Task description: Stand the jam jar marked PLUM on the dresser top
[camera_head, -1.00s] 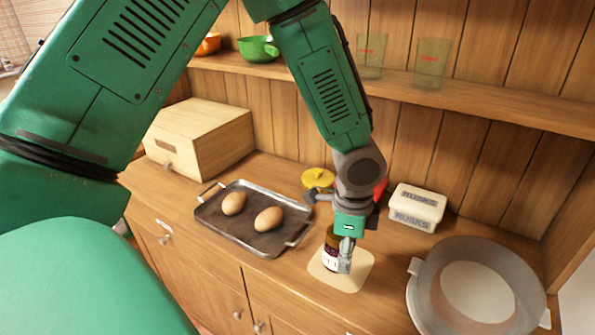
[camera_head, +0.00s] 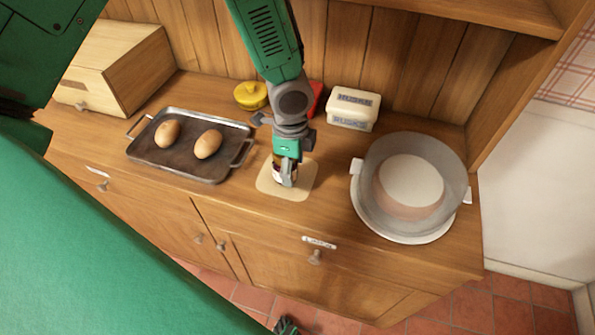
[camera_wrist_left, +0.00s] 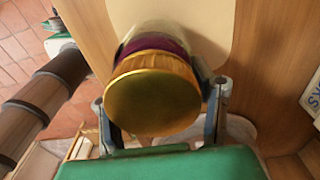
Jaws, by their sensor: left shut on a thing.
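The jam jar (camera_head: 277,174) has a gold lid, dark purple contents and a pale label that I cannot read here. My left gripper (camera_head: 287,178) is shut around it from above and hides much of it. In the left wrist view the gold lid (camera_wrist_left: 153,93) sits between the two fingers, and the jar looks upright. The jar is over the cream mat (camera_head: 301,187) on the dresser top (camera_head: 240,206); I cannot tell whether its base touches. A dark and green part at the bottom edge looks like my right gripper (camera_head: 286,326); its fingers are unclear.
A large round translucent container (camera_head: 366,200) stands to the right. Behind are a yellow lidded pot (camera_head: 251,96), a red thing (camera_head: 316,97) and a RUSKS box (camera_head: 353,110). A wooden bread box (camera_head: 120,65) stands far left.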

